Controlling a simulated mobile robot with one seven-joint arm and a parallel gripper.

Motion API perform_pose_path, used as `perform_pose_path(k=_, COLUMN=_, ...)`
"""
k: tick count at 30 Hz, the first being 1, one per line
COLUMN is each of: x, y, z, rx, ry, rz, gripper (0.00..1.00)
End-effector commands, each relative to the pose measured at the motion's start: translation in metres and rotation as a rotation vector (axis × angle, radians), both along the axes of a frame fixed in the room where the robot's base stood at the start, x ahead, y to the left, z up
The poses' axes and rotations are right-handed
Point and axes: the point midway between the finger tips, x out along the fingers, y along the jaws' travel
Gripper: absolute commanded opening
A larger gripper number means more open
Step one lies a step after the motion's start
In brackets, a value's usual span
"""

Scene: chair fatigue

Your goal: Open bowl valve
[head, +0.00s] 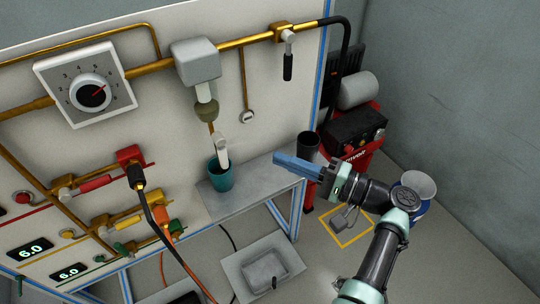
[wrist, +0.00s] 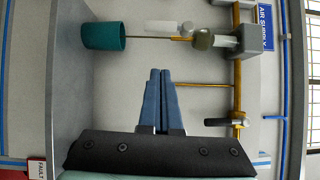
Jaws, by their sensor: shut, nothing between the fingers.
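The olive bowl (head: 207,110) hangs under a grey filter housing (head: 196,62) on the brass pipe. Below it a pale lever-like piece (head: 222,151) stands just above a teal cup (head: 221,175); I take this piece to be the bowl valve's handle. In the wrist view, turned sideways, the bowl (wrist: 203,39), the pale piece (wrist: 172,27) and the teal cup (wrist: 104,36) are joined by a thin line. My gripper (head: 280,159) is shut and empty, right of the cup and apart from it. Its blue fingers show in the wrist view (wrist: 160,72), pointing toward the panel's pipework.
A black-handled lever valve (head: 288,62) sits on the upper pipe. A red compressor (head: 352,135) stands at the right. Red, yellow and orange valves crowd the lower left panel.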

Motion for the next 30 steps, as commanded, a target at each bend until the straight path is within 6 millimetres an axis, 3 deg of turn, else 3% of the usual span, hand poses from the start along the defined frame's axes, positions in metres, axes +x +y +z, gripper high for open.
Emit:
perform_pose_path(k=3, x=-0.011, y=-0.024, z=-0.001, rx=-0.001, ry=-0.002, rz=-0.002, gripper=0.0)
perform_pose_path(k=10, x=-0.024, y=-0.048, z=-0.001, rx=0.0, ry=0.0, rz=0.001, gripper=0.0)
perform_pose_path(k=30, x=-0.024, y=-0.051, z=0.001, rx=-0.013, ry=-0.001, rz=-0.001, gripper=0.0)
